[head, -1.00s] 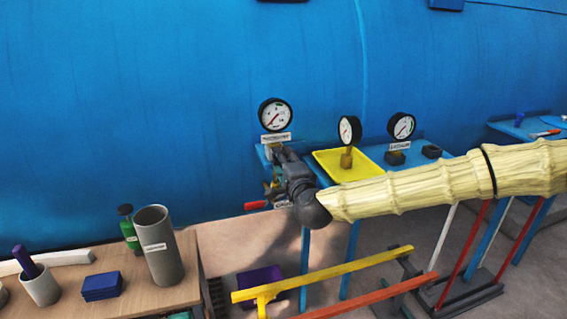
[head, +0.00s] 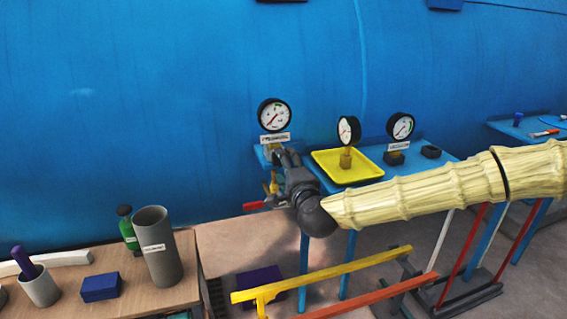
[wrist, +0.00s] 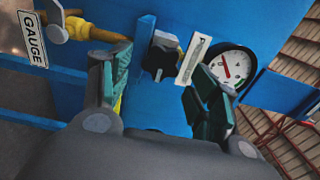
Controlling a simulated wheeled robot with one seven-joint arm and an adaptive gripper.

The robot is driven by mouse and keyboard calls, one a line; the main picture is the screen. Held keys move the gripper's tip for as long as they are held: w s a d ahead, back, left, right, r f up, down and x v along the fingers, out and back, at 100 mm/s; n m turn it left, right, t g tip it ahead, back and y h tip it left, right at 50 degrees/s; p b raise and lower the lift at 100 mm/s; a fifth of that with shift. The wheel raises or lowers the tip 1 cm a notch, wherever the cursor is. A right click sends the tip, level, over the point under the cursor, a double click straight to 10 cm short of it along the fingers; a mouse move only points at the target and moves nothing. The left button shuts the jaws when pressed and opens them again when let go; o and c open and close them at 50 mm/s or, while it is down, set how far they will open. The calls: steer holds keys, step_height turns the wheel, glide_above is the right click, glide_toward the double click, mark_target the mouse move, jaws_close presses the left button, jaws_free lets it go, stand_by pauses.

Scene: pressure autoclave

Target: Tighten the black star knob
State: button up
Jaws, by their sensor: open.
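My gripper (wrist: 163,68) is open, with one finger on each side of the knob. I see a gap on both sides, and cannot tell how far the fingertips reach in depth. In the head view my gripper (head: 286,158) is at the gauge stand's left end, and it hides the knob there. The gauge (head: 274,115) stands above it with a white label; it also shows in the wrist view (wrist: 232,66).
A brass valve with a red lever (head: 256,205) sits just below my gripper. A yellow tray (head: 335,174) and two more gauges (head: 348,130) (head: 400,126) stand to the right. The blue tank (head: 150,100) fills the back. A bench (head: 190,275) with containers is at lower left.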

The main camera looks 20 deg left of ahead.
steer(key=v, duration=0.9)
steer(key=shift+s+d, duration=0.15)
steer(key=s+d+f+n+g+h+p, duration=0.1)
steer(key=s+d+f+n+g, duration=0.25)
steer(key=f, duration=0.75)
steer(key=s+d+f+n+g+h+p, duration=0.15)
steer(key=s+d+f, duration=0.25)
steer(key=s+f, duration=0.5)
steer(key=s+d+f+n+g+h+p, duration=0.15)
steer(key=s+d+f+g, duration=0.25)
steer(key=f, duration=1)
steer(key=s+d+f+n+g+h+p, duration=0.1)
steer(key=s+d+f, duration=0.4)
steer(key=s+d, duration=0.6)
steer(key=s+d+f+n+g+h+p, duration=0.2)
steer(key=s+d+f+g+h, duration=0.3)
steer(key=s+d, duration=0.6)
steer(key=d+n, duration=0.1)
steer(key=d, duration=0.3)
steer(key=shift+d, duration=0.4)
